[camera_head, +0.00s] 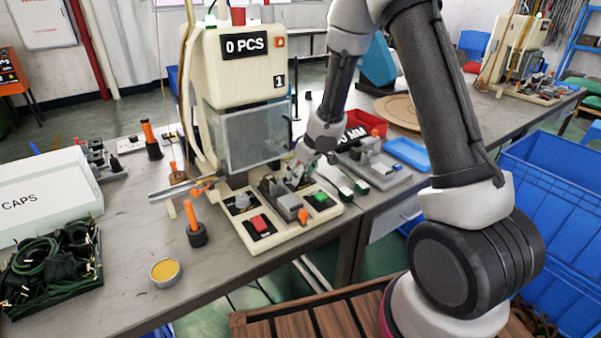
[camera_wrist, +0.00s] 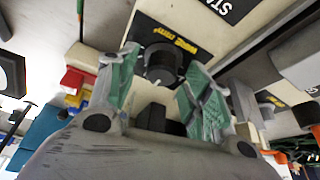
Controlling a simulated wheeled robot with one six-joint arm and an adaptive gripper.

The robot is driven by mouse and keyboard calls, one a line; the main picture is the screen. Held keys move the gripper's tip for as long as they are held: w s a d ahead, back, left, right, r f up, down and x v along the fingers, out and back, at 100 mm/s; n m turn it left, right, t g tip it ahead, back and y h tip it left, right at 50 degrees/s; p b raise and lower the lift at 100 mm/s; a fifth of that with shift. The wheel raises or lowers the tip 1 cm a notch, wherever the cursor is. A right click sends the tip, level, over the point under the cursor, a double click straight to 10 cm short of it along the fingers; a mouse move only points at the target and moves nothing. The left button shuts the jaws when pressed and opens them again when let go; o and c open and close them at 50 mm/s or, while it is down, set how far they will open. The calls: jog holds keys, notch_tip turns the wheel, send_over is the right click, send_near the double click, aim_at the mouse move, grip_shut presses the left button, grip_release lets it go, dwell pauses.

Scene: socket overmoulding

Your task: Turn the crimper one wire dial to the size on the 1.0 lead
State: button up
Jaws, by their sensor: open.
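Crimper one (camera_head: 240,65) is the cream machine with "0 PCS" and a "1" on its front. In the wrist view, its wire dial (camera_wrist: 162,62) is a dark round knob on a black plate with yellow lettering that seems to read "WIRE". My gripper (camera_wrist: 158,85) is open, with a green-padded finger on each side of the dial; I cannot tell whether they touch it. In the head view, my gripper (camera_head: 298,178) is low over the crimper's base, and the wire dial cannot be made out. The dial's setting is unreadable. I cannot identify the 1.0 lead.
A red button (camera_head: 260,223) and a grey block (camera_head: 289,206) stand on the crimper's base. A clear guard (camera_head: 250,135) rises behind. Left are a tray of dark green leads (camera_head: 50,262), the CAPS box (camera_head: 40,190) and a yellow-filled tin (camera_head: 165,272). Right is a blue tray (camera_head: 408,154).

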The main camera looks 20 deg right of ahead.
jog(key=c, duration=1)
jog(key=shift+n, duration=0.4)
jog(key=n+y, duration=0.1)
jog(key=n, duration=0.1)
jog(key=n+g, duration=0.1)
jog(key=n, duration=0.1)
jog(key=shift+w+d+n+y, duration=0.1)
jog(key=shift+n+y, duration=0.3)
jog(key=n+g, duration=0.1)
jog(key=n, duration=0.2)
jog(key=n+g, duration=0.1)
jog(key=n, duration=0.2)
jog(key=shift+g+y, duration=0.3)
jog(key=o, duration=1)
